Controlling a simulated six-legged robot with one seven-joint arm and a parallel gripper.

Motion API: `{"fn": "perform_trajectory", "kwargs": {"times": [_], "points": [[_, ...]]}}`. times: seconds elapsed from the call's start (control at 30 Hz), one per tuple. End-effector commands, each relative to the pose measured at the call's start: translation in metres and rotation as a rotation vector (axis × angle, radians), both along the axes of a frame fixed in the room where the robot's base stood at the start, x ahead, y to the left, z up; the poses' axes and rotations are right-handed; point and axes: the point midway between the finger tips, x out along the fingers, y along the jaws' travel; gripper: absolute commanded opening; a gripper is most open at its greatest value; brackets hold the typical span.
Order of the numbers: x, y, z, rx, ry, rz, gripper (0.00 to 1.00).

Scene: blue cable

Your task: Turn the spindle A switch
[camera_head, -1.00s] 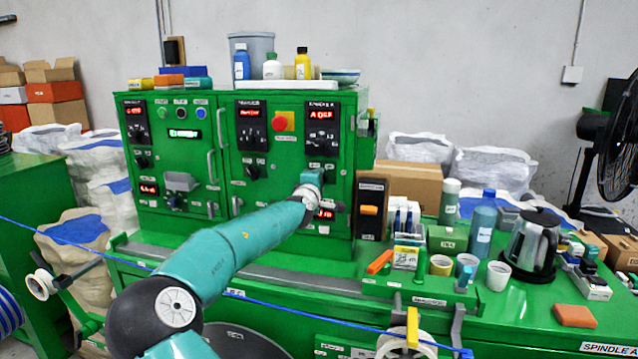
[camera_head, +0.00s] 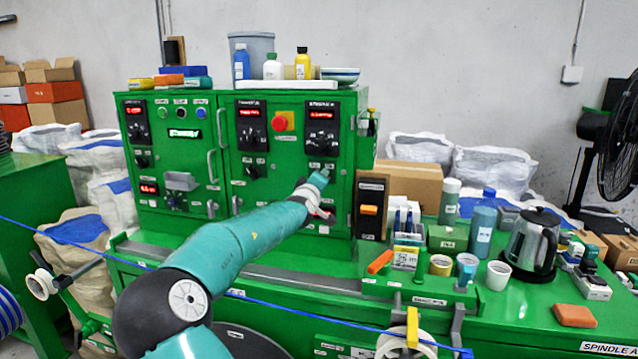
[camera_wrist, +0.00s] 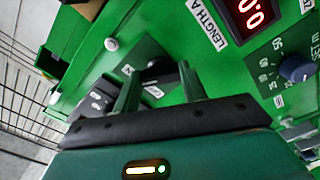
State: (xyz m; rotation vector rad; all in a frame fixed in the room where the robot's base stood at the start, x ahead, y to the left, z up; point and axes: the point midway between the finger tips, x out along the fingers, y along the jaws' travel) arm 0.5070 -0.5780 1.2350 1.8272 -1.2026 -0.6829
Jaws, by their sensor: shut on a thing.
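In the wrist view, the black switch knob (camera_wrist: 158,68) sits on a dark plate on the green panel, between the two green fingers of my gripper (camera_wrist: 158,78). My gripper is shut on this knob. In the head view, my gripper (camera_head: 322,176) is against the lower right of the green cabinet (camera_head: 345,200), below the spindle A display (camera_head: 321,115). It hides the knob in that view. The display has a short red line of text, too small to read surely.
A red emergency button (camera_head: 281,122) is left of the display. A dark box with an orange switch (camera_head: 369,210) stands right of my gripper. Bottles, tape rolls and a kettle (camera_head: 533,243) crowd the bench at right. A blue cable (camera_head: 300,313) runs across the front.

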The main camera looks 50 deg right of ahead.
Motion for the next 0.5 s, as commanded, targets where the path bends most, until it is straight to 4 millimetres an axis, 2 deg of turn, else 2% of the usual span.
{"fn": "perform_trajectory", "kwargs": {"times": [0.27,0.3,0.4,0.5], "points": [[0.0002,0.0002,-0.0003,0.002,-0.001,0.001,0.19],[0.0002,0.0002,-0.0003,0.002,-0.001,0.001,0.44],[0.0002,0.0002,-0.0003,0.0,-0.001,0.0,0.63],[0.0002,0.0001,-0.0002,0.0,-0.001,0.0,0.64]]}}
